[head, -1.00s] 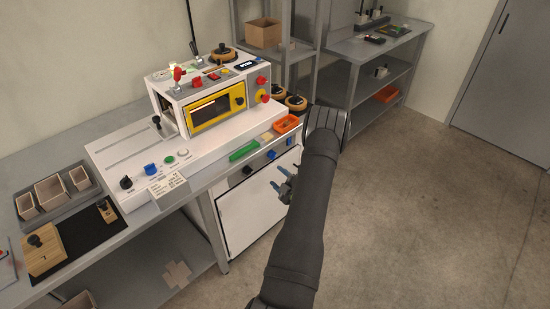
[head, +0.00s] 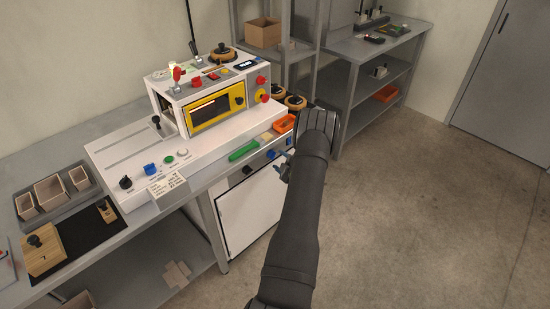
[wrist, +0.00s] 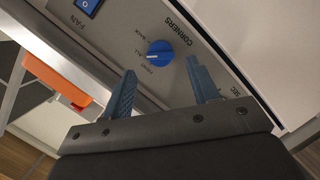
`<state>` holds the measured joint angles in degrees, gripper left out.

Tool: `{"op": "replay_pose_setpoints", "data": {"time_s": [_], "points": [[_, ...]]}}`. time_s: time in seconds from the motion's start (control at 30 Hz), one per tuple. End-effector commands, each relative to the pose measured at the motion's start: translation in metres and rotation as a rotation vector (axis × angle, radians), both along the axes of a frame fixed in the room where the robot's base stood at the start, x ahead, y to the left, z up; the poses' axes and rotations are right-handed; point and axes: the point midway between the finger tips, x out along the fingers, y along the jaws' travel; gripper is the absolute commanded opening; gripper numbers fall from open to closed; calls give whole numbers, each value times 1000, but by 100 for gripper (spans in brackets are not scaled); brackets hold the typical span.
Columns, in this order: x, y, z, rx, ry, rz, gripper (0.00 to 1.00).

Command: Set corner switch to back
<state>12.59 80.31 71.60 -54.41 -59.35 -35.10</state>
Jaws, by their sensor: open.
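The corner switch is a round blue knob (wrist: 159,50) with a white pointer mark, on a pale panel labelled CORNERS. The mark points left in the wrist view, toward the small ALL label; the lettering is too small to be sure. The knob also shows in the head view (head: 271,154) on the front panel below the bench top. My gripper (wrist: 161,68) is open, its two blue fingers apart. In the wrist view the knob lies just beyond and between the fingertips, with no contact visible. In the head view my gripper (head: 284,165) is just below the knob, partly hidden by my arm.
A blue FAN rocker switch (wrist: 88,5) is beside the knob. A white machine with a yellow-framed window (head: 216,107) stands on the bench. The floor at right is clear.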

Motion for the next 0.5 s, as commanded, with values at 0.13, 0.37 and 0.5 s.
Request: {"op": "replay_pose_setpoints", "data": {"time_s": [0.13, 0.37, 0.5], "points": [[20, 14, -6, 0, -1, 1, 55], [34, 23, -9, 0, 0, 0, 55], [35, 23, -9, 0, 1, -1, 55]]}}
